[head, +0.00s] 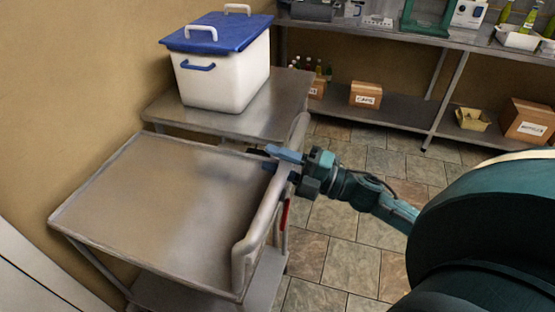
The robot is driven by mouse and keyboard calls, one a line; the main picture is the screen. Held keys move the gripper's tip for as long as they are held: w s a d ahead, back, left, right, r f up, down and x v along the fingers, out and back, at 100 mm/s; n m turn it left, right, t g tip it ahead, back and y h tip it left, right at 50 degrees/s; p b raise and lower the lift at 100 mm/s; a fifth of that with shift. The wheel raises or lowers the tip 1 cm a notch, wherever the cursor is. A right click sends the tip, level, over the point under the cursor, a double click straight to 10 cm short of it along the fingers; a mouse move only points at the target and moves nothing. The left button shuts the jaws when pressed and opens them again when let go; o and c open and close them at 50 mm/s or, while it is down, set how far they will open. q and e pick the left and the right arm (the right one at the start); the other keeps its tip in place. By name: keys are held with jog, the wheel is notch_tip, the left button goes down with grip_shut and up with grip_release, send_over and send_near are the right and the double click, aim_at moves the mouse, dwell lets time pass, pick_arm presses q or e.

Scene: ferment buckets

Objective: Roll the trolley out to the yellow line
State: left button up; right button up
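The trolley (165,200) is a grey metal cart with a flat, empty top tray, at the left against the tan wall. Its pale push handle (258,222) runs along the tray's right side. My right gripper (274,159) reaches in from the right at the upper half of this handle, and its blue-grey fingers look shut on the bar. The fingers partly hide the bar there. My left gripper is not in view. No yellow line shows in this view.
A metal table (255,118) stands just beyond the trolley, bearing a white bucket (228,80) with a blue lid. Shelving (400,108) with boxes (367,95) and bottles lines the back. Tiled floor (340,250) is clear right of the trolley.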

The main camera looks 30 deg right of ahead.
grip_shut()
jog(key=shift+d, duration=0.1)
dwell(0.3)
